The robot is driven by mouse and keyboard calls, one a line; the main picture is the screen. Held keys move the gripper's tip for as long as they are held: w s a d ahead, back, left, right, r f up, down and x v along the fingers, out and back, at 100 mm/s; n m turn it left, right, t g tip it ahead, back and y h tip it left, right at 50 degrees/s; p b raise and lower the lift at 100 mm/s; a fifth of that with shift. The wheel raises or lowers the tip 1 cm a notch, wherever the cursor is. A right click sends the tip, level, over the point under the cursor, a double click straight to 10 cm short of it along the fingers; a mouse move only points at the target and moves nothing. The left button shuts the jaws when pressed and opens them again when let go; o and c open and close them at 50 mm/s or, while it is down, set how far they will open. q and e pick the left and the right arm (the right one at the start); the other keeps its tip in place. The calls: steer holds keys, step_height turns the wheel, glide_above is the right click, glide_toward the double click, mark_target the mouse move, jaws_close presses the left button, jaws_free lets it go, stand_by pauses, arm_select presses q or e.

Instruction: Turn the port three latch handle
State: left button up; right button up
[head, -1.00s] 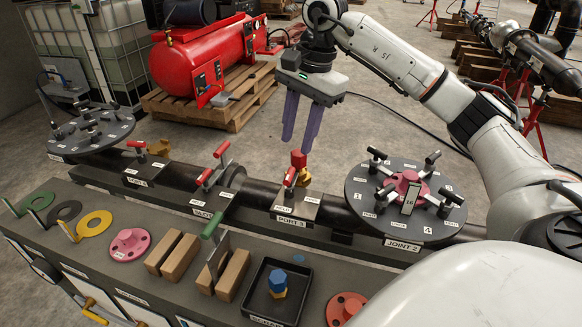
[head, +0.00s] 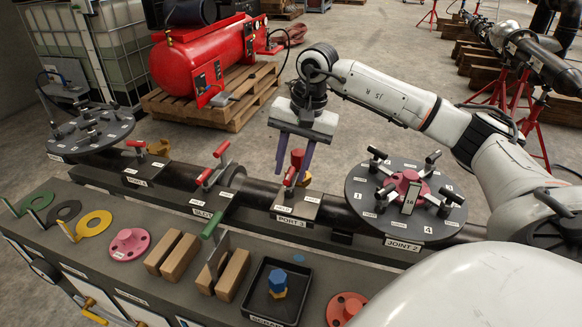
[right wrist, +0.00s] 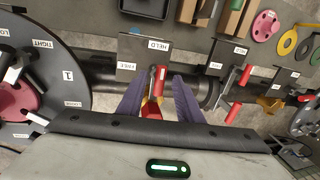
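The port three latch has a red handle (head: 290,176) on the plate labelled PORT 3 (head: 295,206), on the dark pipe. It also shows in the right wrist view (right wrist: 161,78), lying beside the HELD label and apart from the FREE label. My right gripper (head: 291,173) is open above and behind the latch, its two purple fingers pointing down. In the right wrist view its fingers (right wrist: 160,88) stand on either side of the handle's line, with visible gaps. I cannot tell whether the tips reach the handle's height. My left gripper is not in view.
A red-and-brass fitting (head: 297,160) rises just behind the port three latch, between the fingers in view. The slot latch (head: 216,163) stands to the left. The round Joint 2 flange (head: 365,205) with several clamps is close on the right. A black tray (head: 259,305) lies in front.

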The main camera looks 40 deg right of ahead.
steer(key=shift+w+f, duration=0.1)
steer(key=shift+f, duration=0.25)
jaws_close()
steer(key=shift+m, duration=0.4)
jaws_free()
steer(key=shift+a, duration=0.1)
steer(key=shift+r, duration=0.1)
step_height(320, 180, up, 10)
steer(key=s, duration=0.1)
steer(key=shift+s+d, duration=0.4)
steer(key=shift+d, duration=0.05)
